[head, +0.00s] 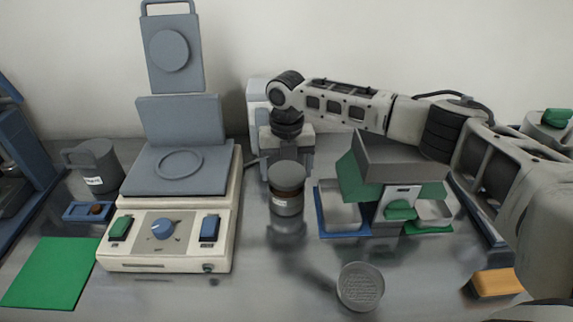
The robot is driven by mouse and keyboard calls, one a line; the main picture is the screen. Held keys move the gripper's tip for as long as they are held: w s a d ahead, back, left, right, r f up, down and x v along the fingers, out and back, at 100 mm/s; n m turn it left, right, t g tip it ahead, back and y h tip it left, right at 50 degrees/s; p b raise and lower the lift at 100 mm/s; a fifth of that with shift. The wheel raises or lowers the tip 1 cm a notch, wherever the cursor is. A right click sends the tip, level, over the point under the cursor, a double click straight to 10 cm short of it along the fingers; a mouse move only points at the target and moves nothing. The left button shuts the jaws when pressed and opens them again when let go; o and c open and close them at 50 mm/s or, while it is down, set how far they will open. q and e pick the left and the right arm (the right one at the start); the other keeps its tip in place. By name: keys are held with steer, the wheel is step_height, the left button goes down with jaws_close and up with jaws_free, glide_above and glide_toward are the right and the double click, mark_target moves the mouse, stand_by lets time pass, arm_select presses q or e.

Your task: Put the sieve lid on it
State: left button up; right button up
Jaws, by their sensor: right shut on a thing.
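A round grey perforated disc (360,287), which looks like the sieve lid, lies on the bench at the front, right of centre. A small jar (287,204) with a grey top, a brown band and a pale label is upright near the middle. My right gripper (287,175) reaches in from the right and points down, shut on the jar around its upper part. The jar partly hides the fingers. I cannot tell whether its base touches the bench. My left gripper is not in view.
A balance-like device (165,245) with a raised lid stands on the left, near a grey pot (97,168) and a green mat (48,272). A grey-green press-like stand with trays (343,222) is right of the jar. An orange block (497,283) lies at the right.

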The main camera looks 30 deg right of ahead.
stand_by(0.4)
steer(key=shift+p, duration=0.45)
steer(key=shift+f, duration=1.05)
stand_by(0.7)
steer(key=o, duration=1)
steer(key=shift+o, duration=0.2)
steer(key=shift+r+p, duration=1)
steer(key=shift+r, duration=2.5)
